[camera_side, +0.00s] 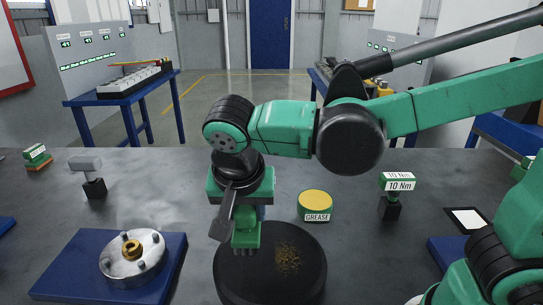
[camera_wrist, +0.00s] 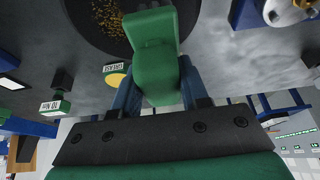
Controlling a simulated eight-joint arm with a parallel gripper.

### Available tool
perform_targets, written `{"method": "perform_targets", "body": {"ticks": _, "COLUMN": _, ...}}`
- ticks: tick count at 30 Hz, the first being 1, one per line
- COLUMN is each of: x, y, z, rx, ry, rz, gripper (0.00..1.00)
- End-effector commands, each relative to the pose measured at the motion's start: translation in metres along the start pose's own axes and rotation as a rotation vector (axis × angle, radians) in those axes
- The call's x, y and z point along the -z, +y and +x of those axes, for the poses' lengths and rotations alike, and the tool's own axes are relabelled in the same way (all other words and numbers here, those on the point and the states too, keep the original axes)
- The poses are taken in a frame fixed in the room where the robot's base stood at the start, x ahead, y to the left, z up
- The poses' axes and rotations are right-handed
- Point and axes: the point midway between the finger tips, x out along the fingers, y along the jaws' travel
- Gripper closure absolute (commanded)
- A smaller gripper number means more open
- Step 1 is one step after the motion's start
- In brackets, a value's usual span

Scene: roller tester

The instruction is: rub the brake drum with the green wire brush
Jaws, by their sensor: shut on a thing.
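The brake drum (camera_side: 311,277) is a round black disc lying on the dark table, with a brownish-gold speckled patch (camera_side: 288,258) right of centre on its top. In the wrist view the drum (camera_wrist: 82,38) and its patch (camera_wrist: 108,16) show at the top left. My gripper (camera_side: 248,213) is shut on the green wire brush (camera_side: 246,238), which also shows between the blue fingers in the wrist view (camera_wrist: 155,62). The brush head is at the rear left of the drum's top, left of the patch.
A yellow-topped grease tin (camera_side: 315,204) stands behind the drum. A blue plate with a silver hub (camera_side: 133,256) lies at the left. A 10 Nm tool (camera_side: 395,184) stands at the right and a grey-headed tool (camera_side: 87,170) at the back left.

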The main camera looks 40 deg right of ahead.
Motion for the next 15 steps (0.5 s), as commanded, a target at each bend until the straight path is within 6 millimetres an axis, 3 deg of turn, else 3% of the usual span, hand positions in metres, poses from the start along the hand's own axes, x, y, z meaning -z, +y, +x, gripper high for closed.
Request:
{"method": "perform_targets", "body": {"ticks": 5, "x": 0.003, "y": 0.014, "z": -0.004, "rx": 0.000, "ry": 0.001, "rz": 0.002, "gripper": 1.00}}
{"method": "perform_targets", "body": {"ticks": 15, "x": 0.005, "y": 0.071, "z": -0.011, "rx": 0.001, "ry": 0.005, "rz": 0.002, "gripper": 1.00}}
